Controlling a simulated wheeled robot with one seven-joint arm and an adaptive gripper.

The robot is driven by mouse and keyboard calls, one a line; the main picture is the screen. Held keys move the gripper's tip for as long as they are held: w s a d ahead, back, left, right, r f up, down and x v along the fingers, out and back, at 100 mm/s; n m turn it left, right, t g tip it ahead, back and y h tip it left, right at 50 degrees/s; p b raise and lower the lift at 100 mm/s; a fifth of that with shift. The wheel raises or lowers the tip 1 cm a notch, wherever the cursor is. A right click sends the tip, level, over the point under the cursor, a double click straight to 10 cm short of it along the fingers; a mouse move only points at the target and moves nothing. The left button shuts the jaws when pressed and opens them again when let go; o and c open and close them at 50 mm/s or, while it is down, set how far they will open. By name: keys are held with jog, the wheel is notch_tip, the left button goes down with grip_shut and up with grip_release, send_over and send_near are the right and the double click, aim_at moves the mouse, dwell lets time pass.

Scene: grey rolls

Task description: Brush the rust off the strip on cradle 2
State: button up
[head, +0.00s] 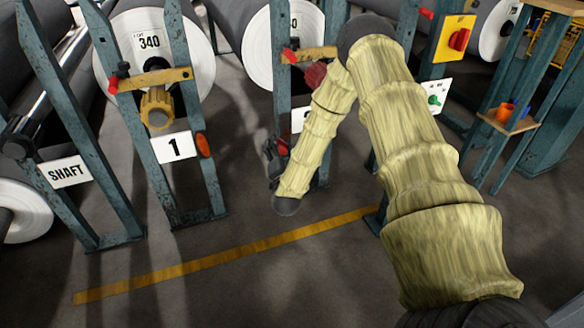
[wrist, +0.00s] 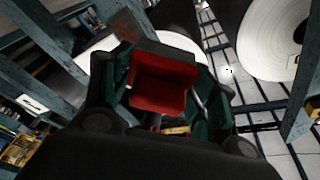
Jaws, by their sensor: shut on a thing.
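Cradle 2 is the blue-grey stand (head: 284,75) in the middle of the head view, mostly behind my arm. Its number plate (head: 298,119) is largely covered. I cannot make out the rusty strip on it; my arm may hide it. My gripper (head: 275,158) is in front of this stand, low, at the left of my forearm. In the wrist view my gripper (wrist: 163,100) is shut on a red block-like thing (wrist: 165,85), which may be the brush; no bristles show. I cannot tell whether it touches the stand.
Cradle 1 (head: 105,50) stands at the left with its number plate (head: 174,147) and a white roll (head: 140,45). A yellow switch box (head: 455,38) and a small shelf (head: 510,122) with cups are at the right. A yellow floor line (head: 230,253) crosses clear floor in front.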

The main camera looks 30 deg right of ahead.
aim_at(287, 148)
jog(key=shift+m+t+h, duration=0.5)
jog(key=shift+t+h, duration=0.1)
jog(key=shift+h, duration=0.3)
jog(key=shift+w+d+f+b, duration=0.55)
jog(key=shift+d+f+b, duration=0.3)
jog(key=shift+b, duration=0.35)
jog(key=shift+w+d+f+b, duration=0.6)
jog(key=shift+d+b, duration=0.3)
jog(key=shift+b, duration=0.35)
jog(key=shift+w+d+f+b, duration=0.5)
jog(key=shift+d+f+b, duration=0.35)
jog(key=shift+b, duration=0.35)
jog(key=shift+w+d+r, duration=0.1)
jog(key=shift+w+d, duration=0.1)
jog(key=shift+w, duration=0.45)
jog(key=shift+w+d+b, duration=0.25)
jog(key=shift+w+b, duration=0.15)
jog(key=shift+w, duration=0.55)
jog(key=shift+d, duration=0.1)
jog(key=d, duration=0.2)
jog(key=s+d+p, duration=0.1)
jog(key=shift+d+p, duration=0.3)
jog(key=shift+d, duration=0.05)
